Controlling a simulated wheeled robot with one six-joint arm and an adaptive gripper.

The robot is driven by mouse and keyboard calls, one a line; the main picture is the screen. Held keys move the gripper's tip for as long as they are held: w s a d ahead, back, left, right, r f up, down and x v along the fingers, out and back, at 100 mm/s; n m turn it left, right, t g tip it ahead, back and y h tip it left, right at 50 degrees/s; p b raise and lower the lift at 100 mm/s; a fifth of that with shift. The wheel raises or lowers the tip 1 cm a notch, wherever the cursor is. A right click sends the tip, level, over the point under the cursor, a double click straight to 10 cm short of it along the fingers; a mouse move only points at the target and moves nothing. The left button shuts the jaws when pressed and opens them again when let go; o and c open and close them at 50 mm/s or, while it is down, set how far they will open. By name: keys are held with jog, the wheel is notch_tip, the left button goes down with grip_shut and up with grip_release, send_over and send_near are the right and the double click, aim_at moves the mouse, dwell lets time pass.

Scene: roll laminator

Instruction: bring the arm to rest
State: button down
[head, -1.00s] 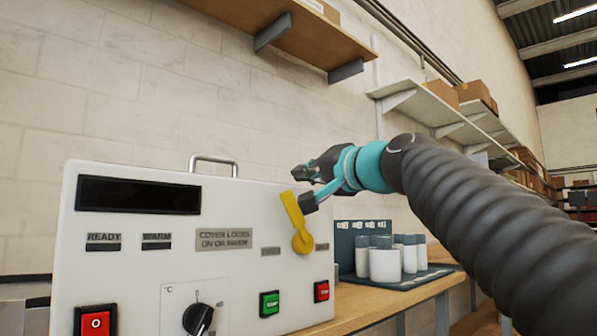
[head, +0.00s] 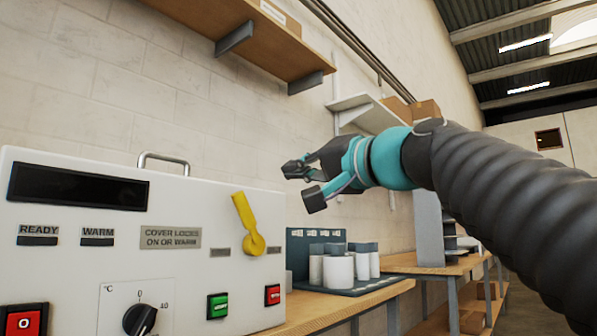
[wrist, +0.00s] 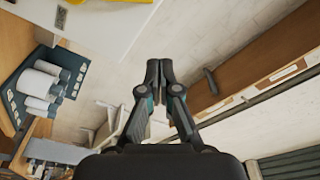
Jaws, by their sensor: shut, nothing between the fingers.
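My gripper (head: 302,183) is raised in the air to the right of the laminator's white front panel (head: 190,208), and it holds nothing. In the wrist view its two fingers (wrist: 159,66) are together at the tips. The yellow lever (head: 245,224) on the panel leans up and to the left, and my gripper is clear of it. My dark ribbed arm reaches in from the right side of the head view.
White and grey cylinders (head: 338,268) stand on a dark tray (head: 356,290) on the wooden bench (head: 308,312). A wooden shelf (head: 200,30) is on the wall above. A white shelf (head: 352,104) with boxes (head: 424,108) is further back.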

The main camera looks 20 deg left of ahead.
dwell(0.3)
jog(key=w+d+f+h, duration=0.1)
jog(key=w+f+h, duration=0.15)
jog(key=f, duration=0.55)
jog(key=w+f+h, duration=0.2)
jog(key=f+h, duration=0.1)
jog(key=f, duration=0.6)
jog(key=s+d+f+g+h+p, duration=0.1)
jog(key=d+f+h, duration=0.1)
jog(key=d+f, duration=0.35)
jog(key=s+d+f+g+h+p, duration=0.1)
jog(key=d+f+h, duration=0.15)
jog(key=f, duration=0.55)
jog(key=s+d+f+m+g+h+p, duration=0.1)
jog(key=s+d+f+h+p, duration=0.3)
jog(key=s+d+f, duration=1.4)
jog(key=d+f+h, duration=0.2)
jog(key=d, duration=0.2)
jog(key=shift+s+d+f+m+g+h+p, duration=0.15)
jog(key=shift+s+d+m+g+h+p, duration=0.15)
jog(key=shift+s+d+m+p, duration=0.1)
jog(key=shift+a, duration=0.2)
